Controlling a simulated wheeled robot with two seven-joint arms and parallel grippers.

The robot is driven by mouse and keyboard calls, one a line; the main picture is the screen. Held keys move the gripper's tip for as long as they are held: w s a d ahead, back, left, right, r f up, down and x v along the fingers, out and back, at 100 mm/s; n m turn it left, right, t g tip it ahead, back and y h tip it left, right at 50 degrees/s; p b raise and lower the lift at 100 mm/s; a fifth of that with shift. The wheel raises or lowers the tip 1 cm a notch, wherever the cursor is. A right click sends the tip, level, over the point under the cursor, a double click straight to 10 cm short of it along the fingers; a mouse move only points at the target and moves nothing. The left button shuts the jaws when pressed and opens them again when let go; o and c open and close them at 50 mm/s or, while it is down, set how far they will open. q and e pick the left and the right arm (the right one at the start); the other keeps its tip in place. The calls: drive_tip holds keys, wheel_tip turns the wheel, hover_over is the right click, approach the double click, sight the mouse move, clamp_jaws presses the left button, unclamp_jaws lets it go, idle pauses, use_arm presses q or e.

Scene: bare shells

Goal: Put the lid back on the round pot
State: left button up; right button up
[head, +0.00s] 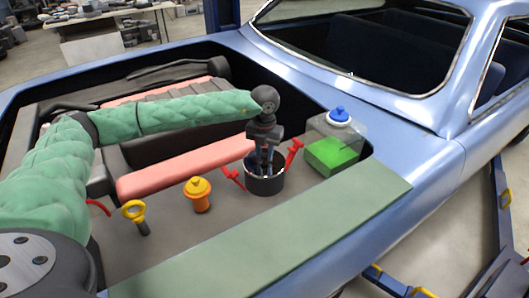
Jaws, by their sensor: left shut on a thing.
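The round pot (265,186) is dark with a pale rim and two red handles. It stands upright on the grey panel in the car's open bay. My left gripper (266,163) comes down over the pot, its fingers at the mouth. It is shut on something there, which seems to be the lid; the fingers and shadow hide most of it. I cannot tell whether the lid touches the rim all round. My right gripper is not in view.
A clear tank (331,153) with green liquid and a blue cap stands right of the pot. An orange filler with a yellow cap (199,194) and a yellow ring handle (134,212) stand left. A flat green ledge (270,238) runs in front, clear.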

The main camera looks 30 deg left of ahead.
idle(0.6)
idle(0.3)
use_arm(q)
drive_tip(key=shift+b, duration=0.35)
idle(0.6)
drive_tip(key=shift+f+b, duration=0.15)
drive_tip(key=shift+b, duration=0.7)
idle(0.7)
idle(0.3)
drive_tip(key=o, duration=1.6)
drive_tip(key=shift+c, duration=0.2)
